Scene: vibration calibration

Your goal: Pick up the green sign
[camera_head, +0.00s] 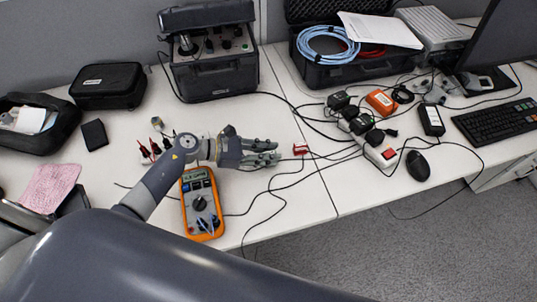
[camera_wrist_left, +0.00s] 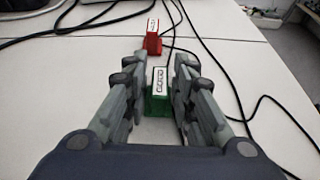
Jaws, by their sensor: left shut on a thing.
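A small green sign (camera_wrist_left: 158,106) with a white label on top stands between the two fingers of my left gripper (camera_wrist_left: 157,85) in the left wrist view. The left gripper is shut on the green sign, with a finger on either side of it. In the head view my left gripper (camera_head: 273,153) reaches right, low over the white table, and I cannot make out the green sign there. A similar red sign (camera_wrist_left: 153,38) stands just beyond the fingertips, and it also shows in the head view (camera_head: 300,149). My right gripper is not in view.
An orange multimeter (camera_head: 201,203) lies beside my left wrist. Black cables cross the white table (camera_head: 290,205) around the gripper. A power strip with adapters (camera_head: 380,153), a black mouse (camera_head: 418,166) and a keyboard (camera_head: 497,122) lie to the right. Black cases stand at the back.

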